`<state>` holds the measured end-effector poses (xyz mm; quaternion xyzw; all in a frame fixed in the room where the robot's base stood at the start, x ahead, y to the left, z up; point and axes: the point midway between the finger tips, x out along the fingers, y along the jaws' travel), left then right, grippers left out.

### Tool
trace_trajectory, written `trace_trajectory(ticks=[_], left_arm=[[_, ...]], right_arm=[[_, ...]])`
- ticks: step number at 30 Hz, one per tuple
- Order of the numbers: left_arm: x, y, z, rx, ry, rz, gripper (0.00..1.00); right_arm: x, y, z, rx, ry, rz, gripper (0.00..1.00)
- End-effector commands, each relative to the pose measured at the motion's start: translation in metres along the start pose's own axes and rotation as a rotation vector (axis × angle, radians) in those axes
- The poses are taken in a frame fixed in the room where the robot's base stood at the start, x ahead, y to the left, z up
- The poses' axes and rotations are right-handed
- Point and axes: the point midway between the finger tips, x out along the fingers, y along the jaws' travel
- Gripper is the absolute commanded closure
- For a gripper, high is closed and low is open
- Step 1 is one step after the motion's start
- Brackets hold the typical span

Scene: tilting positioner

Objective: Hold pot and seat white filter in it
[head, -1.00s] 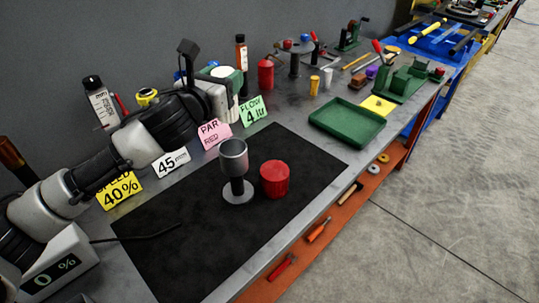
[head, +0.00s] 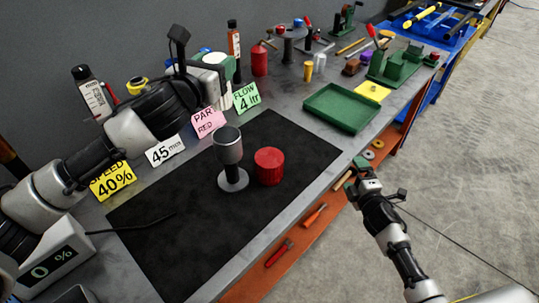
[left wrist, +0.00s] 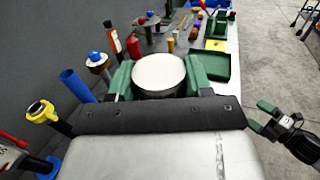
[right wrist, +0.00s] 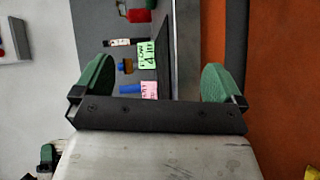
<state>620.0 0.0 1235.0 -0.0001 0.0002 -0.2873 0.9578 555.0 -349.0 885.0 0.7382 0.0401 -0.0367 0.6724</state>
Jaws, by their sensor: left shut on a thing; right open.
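My left gripper (head: 220,72) is shut on a round metal pot with a pale top (left wrist: 158,70), between its green fingers in the left wrist view. I cannot tell whether anything lies inside it. It is held above the back of the bench. A small white cylinder (head: 320,63), perhaps the white filter, stands farther right on the bench, beside a yellow one (head: 307,70). My right gripper (head: 364,171) is open and empty at the bench's front edge. Its two green fingers are wide apart in the right wrist view (right wrist: 158,82).
A grey cup on a stand (head: 229,147) and a red cylinder (head: 269,166) stand on the black mat (head: 165,250). Label cards (head: 165,150) line its back edge. A green tray (head: 342,107) lies to the right. The mat's front part is clear.

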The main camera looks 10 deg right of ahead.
Motion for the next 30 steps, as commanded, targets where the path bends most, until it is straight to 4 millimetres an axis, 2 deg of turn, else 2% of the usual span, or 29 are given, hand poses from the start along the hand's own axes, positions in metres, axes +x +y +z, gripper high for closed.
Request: trace_trajectory(ticks=[1, 2, 3, 4, 9, 12, 15, 18, 21, 24, 30], left_arm=[[0.0, 0.0, 0.0, 0.0, -0.001, 0.0, 0.75], [0.0, 0.0, 0.0, 0.0, -0.001, 0.0, 0.75], [0.0, 0.0, 0.0, 0.0, -0.001, 0.0, 0.75], [0.0, 0.0, 0.0, 0.0, -0.001, 0.0, 0.75], [0.0, 0.0, 0.0, 0.0, -0.001, 0.0, 0.75], [0.0, 0.0, 0.0, 0.0, -0.001, 0.0, 0.75], [0.0, 0.0, 0.0, 0.0, -0.001, 0.0, 0.75], [0.0, 0.0, 0.0, 0.0, -0.001, 0.0, 0.75], [0.0, 0.0, 0.0, 0.0, -0.001, 0.0, 0.75], [0.0, 0.0, 0.0, 0.0, -0.001, 0.0, 0.75], [0.0, 0.0, 0.0, 0.0, -0.001, 0.0, 0.75]], right_arm=[[0.006, 0.033, -0.002, -0.07, 0.021, 0.066, 0.0], [0.008, 0.05, -0.007, -0.12, 0.037, 0.103, 0.0], [0.01, 0.071, -0.017, -0.196, 0.066, 0.156, 0.0], [0.011, 0.085, -0.029, -0.266, 0.097, 0.195, 0.0], [0.005, 0.114, -0.122, -0.696, 0.304, 0.38, 0.0], [-0.003, 0.123, -0.171, -0.945, 0.408, 0.484, 0.0], [-0.013, 0.127, -0.211, -1.17, 0.49, 0.576, 0.0], [-0.02, 0.128, -0.239, -1.354, 0.551, 0.646, 0.0], [-0.025, 0.127, -0.257, -1.486, 0.591, 0.69, 0.0], [-0.028, 0.127, -0.266, -1.565, 0.614, 0.715, 0.0], [-0.02, 0.126, -0.28, -1.601, 0.625, 0.726, 0.0]])
